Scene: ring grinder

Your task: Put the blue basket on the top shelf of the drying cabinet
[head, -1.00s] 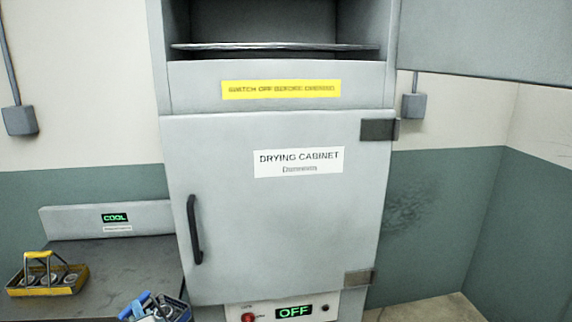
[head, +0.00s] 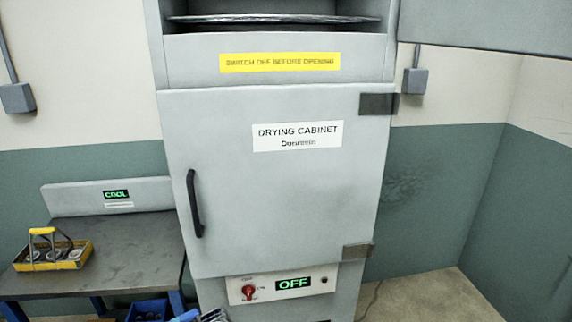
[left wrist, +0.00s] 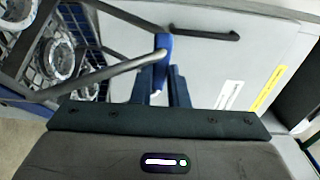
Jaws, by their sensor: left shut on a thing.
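The blue basket (left wrist: 88,45) fills the left side of the left wrist view, with several round metal rings inside. My left gripper (left wrist: 162,85) is shut on its blue handle. In the head view only small parts at the bottom edge hint at the basket or gripper. The grey drying cabinet (head: 275,200) stands straight ahead, its lower door closed. Its upper compartment is open, with a top shelf (head: 275,18) at the picture's top edge. The upper door (head: 490,22) is swung out to the right. The panel reads OFF. My right gripper is not in view.
A dark bench (head: 120,255) with a COOL sign (head: 116,194) stands left of the cabinet. A yellow basket (head: 55,255) of rings sits on it. A blue bin (head: 149,310) shows low beneath the bench.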

